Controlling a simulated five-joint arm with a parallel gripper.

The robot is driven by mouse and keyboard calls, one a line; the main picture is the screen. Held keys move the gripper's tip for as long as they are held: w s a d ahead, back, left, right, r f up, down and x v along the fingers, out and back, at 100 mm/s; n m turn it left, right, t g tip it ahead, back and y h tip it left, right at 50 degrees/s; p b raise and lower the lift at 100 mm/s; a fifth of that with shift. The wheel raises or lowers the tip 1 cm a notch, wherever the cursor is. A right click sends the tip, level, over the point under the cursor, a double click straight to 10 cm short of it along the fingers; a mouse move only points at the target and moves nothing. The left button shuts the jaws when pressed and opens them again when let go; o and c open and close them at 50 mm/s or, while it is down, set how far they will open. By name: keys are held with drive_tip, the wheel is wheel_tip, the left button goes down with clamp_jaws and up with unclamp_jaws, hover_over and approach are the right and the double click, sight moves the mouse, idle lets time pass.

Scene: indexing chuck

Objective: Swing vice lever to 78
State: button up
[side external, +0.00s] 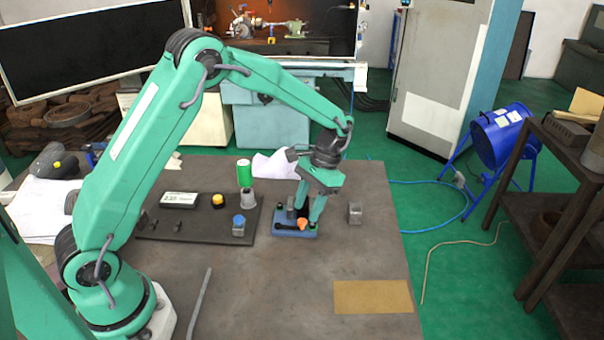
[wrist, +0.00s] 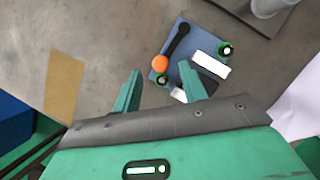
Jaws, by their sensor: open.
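The vice (side external: 283,230) has a blue base and stands near the middle of the bench. In the wrist view its base (wrist: 185,52) carries a black lever (wrist: 179,40) with an orange ball knob (wrist: 159,64). The lever's black end lies at the upper right and the knob at the lower left. The knob also shows in the side view (side external: 302,224), low beside the fingers. My gripper (side external: 309,208) is open above the vice. In the wrist view its fingertips (wrist: 160,71) appear on either side of the knob; contact cannot be told. The lever's scale reading is not legible.
A dark panel (side external: 160,226) left of the vice carries a display (side external: 180,199), a yellow button (side external: 217,200) and a blue-topped block (side external: 238,226). A green cylinder (side external: 244,173) stands behind. A grey block (side external: 354,213) is to the right. A yellow mat (side external: 373,297) lies front right.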

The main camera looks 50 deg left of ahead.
drive_tip(key=shift+x, duration=1.35)
clamp_jaws()
